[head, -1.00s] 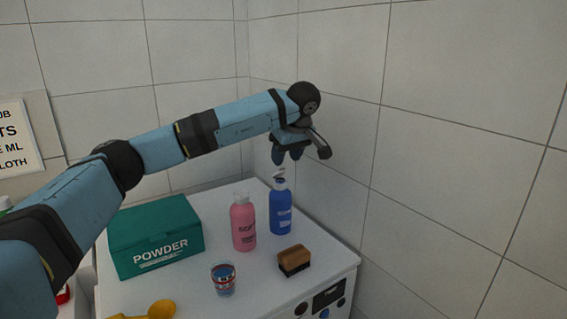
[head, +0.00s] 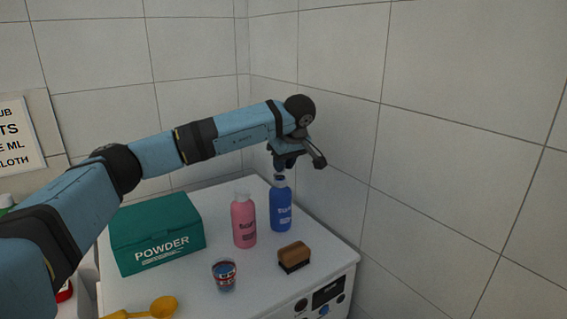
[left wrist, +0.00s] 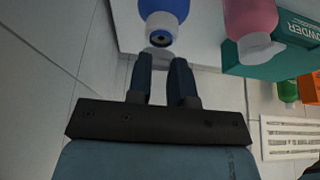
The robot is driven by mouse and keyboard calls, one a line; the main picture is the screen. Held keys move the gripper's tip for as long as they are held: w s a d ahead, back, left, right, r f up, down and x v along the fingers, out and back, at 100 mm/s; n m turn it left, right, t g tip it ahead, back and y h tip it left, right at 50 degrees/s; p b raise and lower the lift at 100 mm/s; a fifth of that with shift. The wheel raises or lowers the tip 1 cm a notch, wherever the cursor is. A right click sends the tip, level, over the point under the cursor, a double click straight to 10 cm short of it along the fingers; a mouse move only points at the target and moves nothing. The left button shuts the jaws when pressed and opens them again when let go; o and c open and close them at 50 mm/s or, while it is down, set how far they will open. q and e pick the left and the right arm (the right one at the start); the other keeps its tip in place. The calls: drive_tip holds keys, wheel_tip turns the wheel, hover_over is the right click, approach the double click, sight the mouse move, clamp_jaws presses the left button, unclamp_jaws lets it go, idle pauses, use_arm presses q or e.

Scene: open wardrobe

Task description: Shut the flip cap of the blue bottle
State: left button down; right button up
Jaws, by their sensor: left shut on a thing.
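The blue bottle (head: 281,208) stands upright on the white top, near its right edge. In the left wrist view the blue bottle (left wrist: 164,10) is at the top, with the dark spout hole in its cap facing me. The pale flip cap (left wrist: 158,52) hangs open beside the spout, at my fingertips. My left gripper (head: 284,167) is right above the bottle's top and hides most of the cap in the head view. In the left wrist view my left gripper (left wrist: 161,60) is closed on the flip cap, its fingers slightly apart. My right gripper is not in view.
A pink bottle (head: 243,222) stands close to the left of the blue one. A green powder box (head: 157,234), a glass (head: 224,275), a brown brush (head: 294,256) and a yellow scoop (head: 160,308) share the white top (head: 195,290). A tiled wall (head: 440,160) rises behind.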

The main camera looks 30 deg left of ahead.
sight(282, 180)
use_arm(q)
drive_tip(key=shift+d+f, duration=0.1)
drive_tip(key=y, duration=0.1)
drive_tip(key=d+f+t+y+b, duration=0.1)
drive_tip(key=y, duration=0.1)
drive_tip(key=shift+s+d+f+y, duration=0.2)
drive_tip(key=shift+s+y, duration=0.1)
drive_tip(key=y+b, duration=0.1)
drive_tip(key=d+f+t+y, duration=0.1)
drive_tip(key=y, duration=0.1)
drive_tip(key=shift+s+f+t+b, duration=0.2)
drive_tip(key=shift+f+t+b, duration=0.1)
drive_tip(key=shift+b, duration=0.1)
drive_tip(key=shift+d+f+t+y+b, duration=0.1)
drive_tip(key=shift+f+t+y+b, duration=0.4)
drive_tip(key=shift+y, duration=0.6)
drive_tip(key=shift+s+f, duration=0.1)
drive_tip(key=shift+f, duration=0.05)
drive_tip(key=c, duration=1)
unclamp_jaws()
